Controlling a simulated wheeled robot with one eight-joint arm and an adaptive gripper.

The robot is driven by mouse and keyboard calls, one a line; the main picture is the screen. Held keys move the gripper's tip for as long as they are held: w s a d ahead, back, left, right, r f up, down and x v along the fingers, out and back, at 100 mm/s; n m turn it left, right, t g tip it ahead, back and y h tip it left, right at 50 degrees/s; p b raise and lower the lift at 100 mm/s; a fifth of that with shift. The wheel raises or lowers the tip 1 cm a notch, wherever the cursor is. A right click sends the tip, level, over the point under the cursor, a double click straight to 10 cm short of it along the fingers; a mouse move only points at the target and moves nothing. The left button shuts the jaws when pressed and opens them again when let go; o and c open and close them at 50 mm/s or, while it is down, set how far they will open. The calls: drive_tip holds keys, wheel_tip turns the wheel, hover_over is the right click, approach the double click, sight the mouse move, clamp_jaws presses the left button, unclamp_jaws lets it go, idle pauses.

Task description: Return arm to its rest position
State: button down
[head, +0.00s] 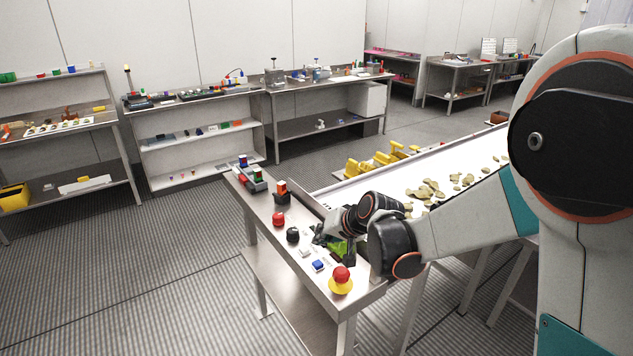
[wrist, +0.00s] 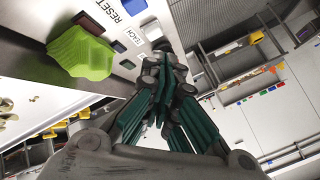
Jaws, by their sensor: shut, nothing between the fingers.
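My gripper (head: 324,240) is shut and empty, low over the steel control table (head: 368,298) in the head view. My arm reaches in from the right and bends down to it. In the wrist view the dark green and grey fingers of my gripper (wrist: 163,62) come together near the panel edge. A bright green piece (wrist: 82,52) lies on the panel beside the fingers, apart from them. The same green shows partly behind my gripper in the head view (head: 340,248). I cannot tell whether the fingertips touch the panel.
The table holds a red emergency button (head: 341,275) on a yellow base, a blue button (head: 318,265), a black knob (head: 292,235) and a red knob (head: 278,219). A white conveyor (head: 385,184) with several chips runs behind. The floor at left is clear.

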drive_tip(key=s+d+r+h+b, duration=0.1)
drive_tip(key=s+d+r+h, duration=0.1)
drive_tip(key=s+d+r, duration=0.4)
drive_tip(key=s+d+h+b, duration=0.1)
drive_tip(key=s+d, duration=0.3)
drive_tip(key=s, duration=0.4)
drive_tip(key=s+d+h+b, duration=0.1)
drive_tip(key=s+d, duration=0.3)
drive_tip(key=s, duration=0.5)
drive_tip(key=s+d+n+h+b, duration=0.1)
drive_tip(key=s+d, duration=0.3)
drive_tip(key=s, duration=0.4)
drive_tip(key=shift+s+d+f+h, duration=0.25)
drive_tip(key=shift+f+h, duration=0.1)
drive_tip(key=shift+h, duration=0.15)
